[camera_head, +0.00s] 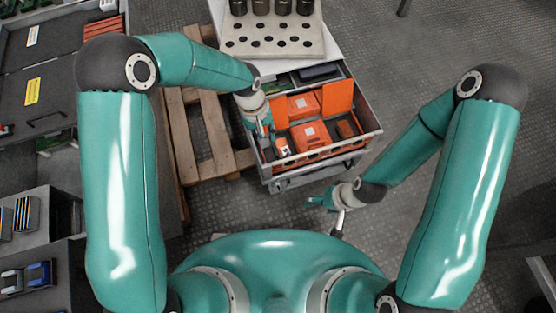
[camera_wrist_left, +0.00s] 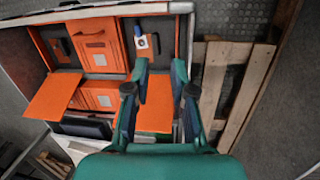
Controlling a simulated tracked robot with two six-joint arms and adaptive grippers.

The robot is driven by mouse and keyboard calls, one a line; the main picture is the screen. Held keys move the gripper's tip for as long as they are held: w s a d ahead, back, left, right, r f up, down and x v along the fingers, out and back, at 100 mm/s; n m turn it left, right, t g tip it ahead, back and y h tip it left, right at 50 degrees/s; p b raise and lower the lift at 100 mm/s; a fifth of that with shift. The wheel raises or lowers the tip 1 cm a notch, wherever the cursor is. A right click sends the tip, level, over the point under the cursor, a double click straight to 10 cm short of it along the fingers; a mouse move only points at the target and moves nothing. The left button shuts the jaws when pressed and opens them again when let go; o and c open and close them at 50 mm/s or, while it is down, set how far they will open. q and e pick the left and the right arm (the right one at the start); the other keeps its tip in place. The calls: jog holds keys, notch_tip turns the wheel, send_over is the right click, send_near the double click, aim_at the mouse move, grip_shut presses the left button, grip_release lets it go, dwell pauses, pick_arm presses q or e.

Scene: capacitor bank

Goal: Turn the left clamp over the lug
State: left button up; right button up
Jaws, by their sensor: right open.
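An open grey drawer (camera_head: 325,151) holds orange housings (camera_head: 310,135), which also show in the left wrist view (camera_wrist_left: 96,45). A small white part with a dark round face and a blue end (camera_wrist_left: 142,42) lies by the drawer wall; I cannot tell whether it is the clamp or the lug. My left gripper (camera_head: 264,128) is over the drawer's left side. In the left wrist view its fingers (camera_wrist_left: 160,66) are apart with nothing held between them, just short of the white part. My right gripper (camera_head: 322,202) is open and empty, in front of the drawer.
Orange flaps stand up on the right (camera_head: 338,97) and lie under my left fingers (camera_wrist_left: 155,108). A pale board with holes (camera_head: 272,48) and dark cylinders (camera_head: 282,7) is behind. A wooden pallet (camera_head: 213,130) lies left.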

aim_at(276, 150)
pick_arm(q)
jog(key=w+d+n+y+b, duration=0.1)
jog(key=w+d+y+b, duration=0.15)
jog(key=w+b, duration=0.2)
jog(key=shift+t+h, duration=0.25)
jog(key=shift+t, duration=0.05)
jog(key=f+b, duration=0.2)
jog(key=f, duration=0.3)
jog(key=f+b, duration=0.2)
jog(key=f, duration=0.4)
jog(key=f+b, duration=0.1)
jog(key=f, duration=0.4)
jog(key=shift+s+d+f+b, duration=0.1)
jog(key=shift+s+f+b, duration=0.2)
jog(key=shift+s+b, duration=0.1)
pick_arm(e)
notch_tip(276, 150, down, 13)
